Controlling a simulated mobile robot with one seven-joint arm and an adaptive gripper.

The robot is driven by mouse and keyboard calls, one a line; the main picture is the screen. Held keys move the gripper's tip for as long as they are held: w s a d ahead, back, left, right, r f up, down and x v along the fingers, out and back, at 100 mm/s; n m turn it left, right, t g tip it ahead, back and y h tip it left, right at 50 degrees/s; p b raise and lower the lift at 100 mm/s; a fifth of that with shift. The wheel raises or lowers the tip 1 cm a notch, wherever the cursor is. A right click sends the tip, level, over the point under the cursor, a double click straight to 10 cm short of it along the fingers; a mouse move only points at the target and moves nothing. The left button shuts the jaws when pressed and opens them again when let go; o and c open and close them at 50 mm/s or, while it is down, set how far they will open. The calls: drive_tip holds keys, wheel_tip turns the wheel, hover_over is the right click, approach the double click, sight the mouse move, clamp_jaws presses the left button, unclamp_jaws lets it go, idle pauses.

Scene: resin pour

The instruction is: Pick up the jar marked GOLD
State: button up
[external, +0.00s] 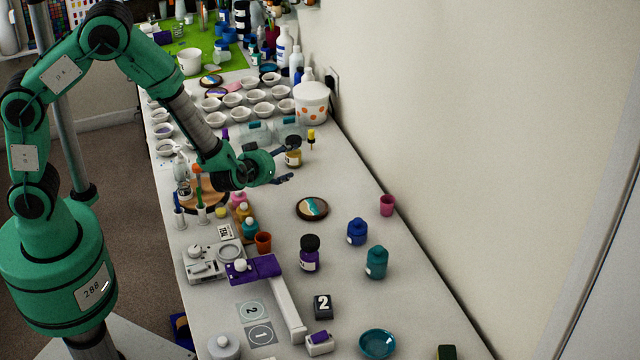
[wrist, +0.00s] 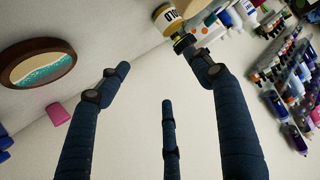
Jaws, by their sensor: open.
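The jar marked GOLD (external: 293,158) stands on the white table near the wall in the external view. It is a small yellow-gold jar with a dark lid. My gripper (external: 287,165) is open just in front of it. In the wrist view the jar (wrist: 168,17) shows upside down at the top edge, its label reading GOLD. The dark fingers of my gripper (wrist: 151,58) are spread with nothing between them. The tip of the right-hand finger overlaps the jar's lid, with the jar outside the gap; whether they touch I cannot tell.
A round wood-rimmed coaster (external: 312,208) and a pink cup (external: 387,205) lie nearer, with bare table between.

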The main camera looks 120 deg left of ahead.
sight(294, 153)
drive_tip(key=s, duration=0.1)
drive_tip(key=s+a+f, duration=0.1)
drive_tip(key=s+g, duration=0.1)
drive_tip(key=shift+a+f+n, duration=0.15)
drive_tip(key=shift+f+n, duration=0.1)
drive_tip(key=shift+n, duration=0.05)
drive_tip(key=shift+w, duration=0.1)
drive_tip(key=shift+b+x, duration=0.7)
drive_tip(key=shift+x, duration=3.6)
drive_tip(key=shift+b+x, duration=0.65)
drive_tip(key=shift+x, duration=1.95)
drive_tip(key=shift+w, duration=0.1)
drive_tip(key=shift+c, duration=0.2)
drive_tip(key=shift+r, duration=0.1)
drive_tip(key=c, duration=0.8)
